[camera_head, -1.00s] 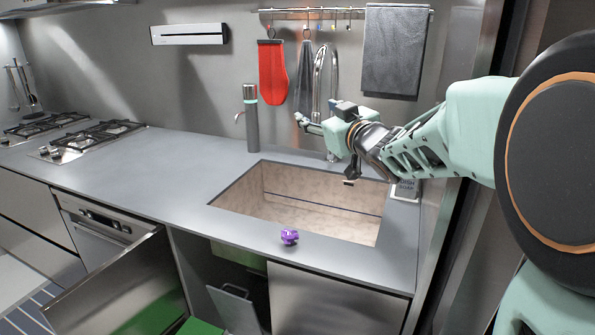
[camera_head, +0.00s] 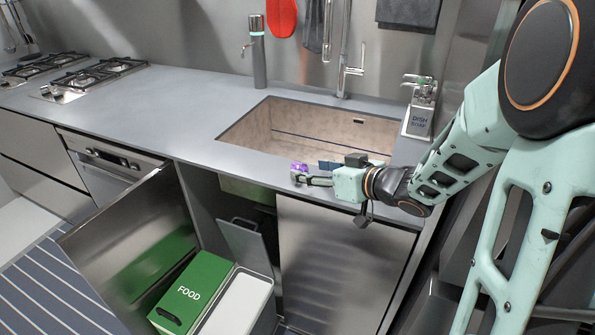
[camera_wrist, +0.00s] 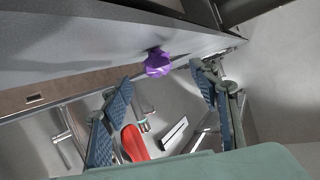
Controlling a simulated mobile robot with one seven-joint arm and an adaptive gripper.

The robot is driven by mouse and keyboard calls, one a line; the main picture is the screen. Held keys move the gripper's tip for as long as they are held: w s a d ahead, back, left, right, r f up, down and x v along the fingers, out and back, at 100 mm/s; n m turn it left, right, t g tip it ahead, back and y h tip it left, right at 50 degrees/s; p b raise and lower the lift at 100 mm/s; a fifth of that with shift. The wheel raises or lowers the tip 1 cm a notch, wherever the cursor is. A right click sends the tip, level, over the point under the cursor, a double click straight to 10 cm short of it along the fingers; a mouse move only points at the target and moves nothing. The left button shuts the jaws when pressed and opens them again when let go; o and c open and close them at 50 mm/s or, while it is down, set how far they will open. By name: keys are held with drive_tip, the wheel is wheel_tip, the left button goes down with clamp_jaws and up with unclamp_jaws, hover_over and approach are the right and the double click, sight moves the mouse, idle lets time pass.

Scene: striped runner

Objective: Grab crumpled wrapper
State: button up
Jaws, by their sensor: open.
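The crumpled wrapper (camera_head: 298,167) is a small purple lump on the counter's front strip, in front of the sink. My gripper (camera_head: 312,173) is open, low at the counter's front edge, pointing left with its fingertips close to the wrapper. In the head view the near finger partly hides the wrapper. In the wrist view the wrapper (camera_wrist: 157,63) shows between and just past the two blue-padded fingers of my gripper (camera_wrist: 161,78). I cannot tell whether a finger touches it. Nothing is held.
The sink (camera_head: 262,127) lies just behind the wrapper. A dish soap dispenser (camera_head: 419,120) stands right of the sink, with a tall faucet (camera_head: 341,70) behind. Below, an open cabinet door (camera_head: 135,255) and a green FOOD bin (camera_head: 188,295) stick out. The counter left of the sink is clear.

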sight(304, 170)
drive_tip(key=x, duration=0.2)
drive_tip(key=b+x, duration=0.1)
drive_tip(key=x, duration=0.1)
drive_tip(key=shift+s+d+f, duration=0.1)
drive_tip(key=shift+f, duration=0.25)
drive_tip(key=shift+w+a, duration=0.25)
drive_tip(key=shift+c, duration=0.7)
drive_tip(key=c, duration=0.7)
